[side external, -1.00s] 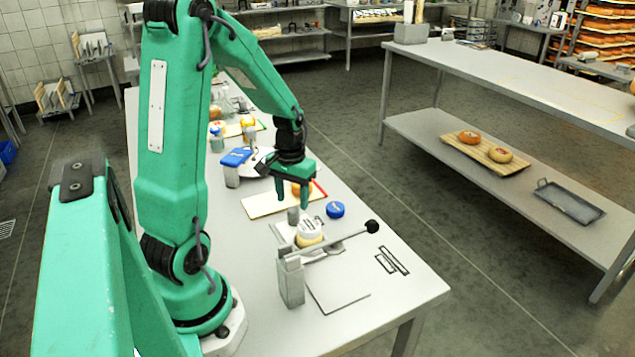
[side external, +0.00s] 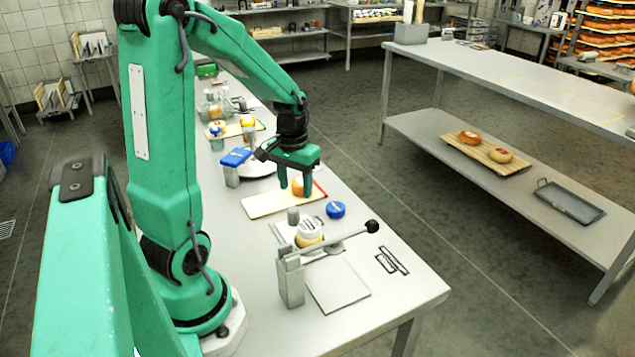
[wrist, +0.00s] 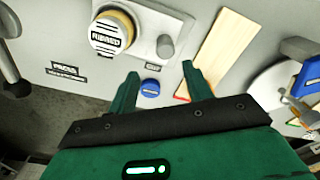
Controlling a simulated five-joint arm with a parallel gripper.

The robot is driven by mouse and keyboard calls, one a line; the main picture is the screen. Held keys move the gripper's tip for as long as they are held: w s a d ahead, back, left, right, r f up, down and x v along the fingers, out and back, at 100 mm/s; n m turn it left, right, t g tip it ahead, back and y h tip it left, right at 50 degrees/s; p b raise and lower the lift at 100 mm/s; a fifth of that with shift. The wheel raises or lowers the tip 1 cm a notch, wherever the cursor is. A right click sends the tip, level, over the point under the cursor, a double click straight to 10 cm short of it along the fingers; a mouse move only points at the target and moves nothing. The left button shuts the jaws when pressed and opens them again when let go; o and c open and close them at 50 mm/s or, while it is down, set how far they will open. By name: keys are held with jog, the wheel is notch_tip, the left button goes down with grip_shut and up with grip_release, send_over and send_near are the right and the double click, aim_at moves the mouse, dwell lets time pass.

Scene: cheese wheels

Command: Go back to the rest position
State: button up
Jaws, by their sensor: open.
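A blue-topped device (side external: 236,157) stands left of my gripper. The table's near right corner is mostly clear.

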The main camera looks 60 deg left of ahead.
jog(key=s+d+r+m+t, duration=0.2)
jog(key=d+r, duration=0.4)
jog(key=d, duration=0.3)
jog(key=s+d+r+m+t, duration=0.3)
jog(key=s+d+r+m, duration=0.1)
jog(key=d+r, duration=0.3)
jog(key=shift+d, duration=0.95)
